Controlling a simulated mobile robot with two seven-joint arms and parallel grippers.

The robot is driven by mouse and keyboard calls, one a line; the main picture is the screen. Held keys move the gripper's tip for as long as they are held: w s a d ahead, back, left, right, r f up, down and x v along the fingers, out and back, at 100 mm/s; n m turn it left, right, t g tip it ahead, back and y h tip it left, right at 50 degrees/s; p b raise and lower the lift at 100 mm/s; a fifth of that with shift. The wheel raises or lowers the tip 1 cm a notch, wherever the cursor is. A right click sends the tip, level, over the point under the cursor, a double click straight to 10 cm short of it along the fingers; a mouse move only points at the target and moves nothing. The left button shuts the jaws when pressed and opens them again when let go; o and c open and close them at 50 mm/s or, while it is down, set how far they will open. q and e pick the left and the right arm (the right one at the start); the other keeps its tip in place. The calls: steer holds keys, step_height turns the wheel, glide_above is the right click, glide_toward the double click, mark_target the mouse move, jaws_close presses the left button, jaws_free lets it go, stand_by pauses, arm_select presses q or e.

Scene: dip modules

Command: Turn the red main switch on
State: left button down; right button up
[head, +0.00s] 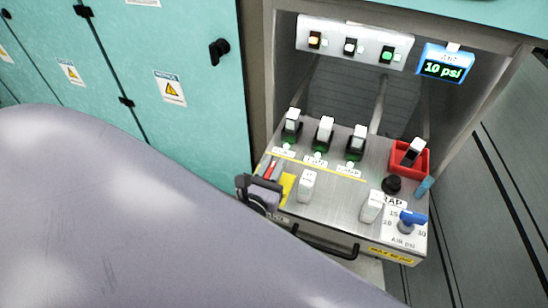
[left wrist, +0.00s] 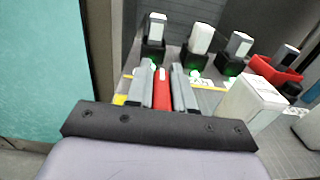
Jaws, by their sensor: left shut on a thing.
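A narrow red switch handle (head: 270,170) is at the left end of the metal console, beside a yellow plate (head: 287,187). My left gripper (head: 267,174) is shut on this red handle. In the left wrist view the red handle (left wrist: 162,92) stands between the two grey fingers of the left gripper (left wrist: 163,88). The handle's lower part and base are hidden by the gripper. Another switch, with a white cap, sits in a red housing (head: 422,163) at the console's right; it also shows in the left wrist view (left wrist: 275,73). My right gripper is not in view.
Several white-capped switches stand on the console, a row of three (head: 323,131) with green-lit bases behind the gripper. A blue knob (head: 411,218) is at the front right. A display (head: 443,67) reads 10 psi. Teal cabinets (head: 180,60) stand at the left.

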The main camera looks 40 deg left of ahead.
arm_select(q)
steer(key=shift+y, duration=0.3)
steer(key=c, duration=1.1)
jaws_free()
steer(key=v, duration=0.5)
steer(key=shift+s+d+b, duration=0.1)
steer(key=shift+s+b, duration=0.25)
steer(key=shift+s+d, duration=0.2)
steer(key=shift+s, duration=0.45)
